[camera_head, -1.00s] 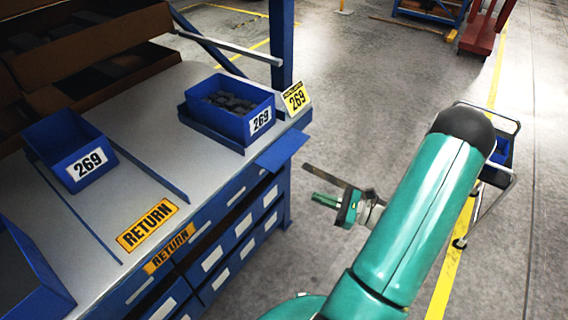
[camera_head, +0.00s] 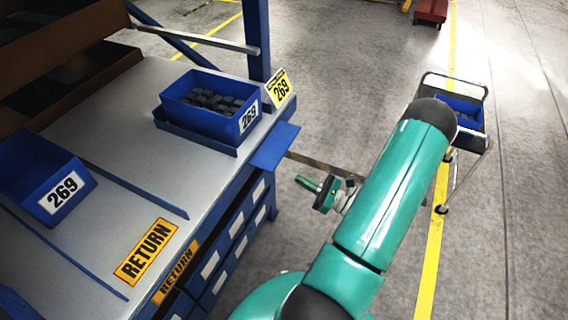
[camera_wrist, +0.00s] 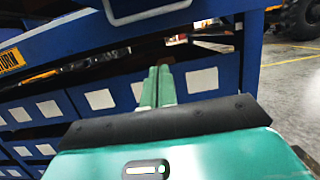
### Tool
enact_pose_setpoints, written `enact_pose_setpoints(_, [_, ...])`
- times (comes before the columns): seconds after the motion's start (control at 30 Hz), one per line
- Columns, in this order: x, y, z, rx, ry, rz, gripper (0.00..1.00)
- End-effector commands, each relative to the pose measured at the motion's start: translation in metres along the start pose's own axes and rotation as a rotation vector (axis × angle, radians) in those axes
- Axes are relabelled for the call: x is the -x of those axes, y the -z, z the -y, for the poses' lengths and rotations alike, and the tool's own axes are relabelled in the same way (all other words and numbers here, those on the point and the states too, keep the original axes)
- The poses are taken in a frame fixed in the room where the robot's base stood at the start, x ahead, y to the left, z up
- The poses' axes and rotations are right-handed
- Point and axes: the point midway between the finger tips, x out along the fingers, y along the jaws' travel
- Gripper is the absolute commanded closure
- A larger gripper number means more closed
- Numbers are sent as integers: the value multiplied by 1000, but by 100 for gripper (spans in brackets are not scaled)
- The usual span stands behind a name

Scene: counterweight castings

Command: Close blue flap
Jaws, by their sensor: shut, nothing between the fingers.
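The blue flap (camera_head: 275,146) sticks out from the bench's front edge, near the corner post, in the head view. It looks roughly level and open. My gripper (camera_head: 308,184) is to the right of the flap and lower in the picture, with a visible gap between them. Its green fingers (camera_wrist: 158,85) are shut and empty in the wrist view, pointing at the bench's drawer fronts. I cannot surely pick out the flap in the wrist view.
A blue bin (camera_head: 205,108) of dark castings stands on the grey bench top (camera_head: 130,135) behind the flap. A tilted blue bin (camera_head: 42,180) is at left. A blue post (camera_head: 257,40) rises by the corner. A cart (camera_head: 460,110) stands at right on open floor.

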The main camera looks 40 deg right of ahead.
Motion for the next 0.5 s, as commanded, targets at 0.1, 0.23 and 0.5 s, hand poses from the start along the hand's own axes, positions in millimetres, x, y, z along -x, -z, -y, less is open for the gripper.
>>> enact_pose_setpoints(0.1, [-9,-1,0,0,-3,1,100])
enact_pose_setpoints(0.23, [-29,-2,-1,1,-6,1,100])
enact_pose_setpoints(0.5, [-83,-1,-1,-1,-6,0,100])
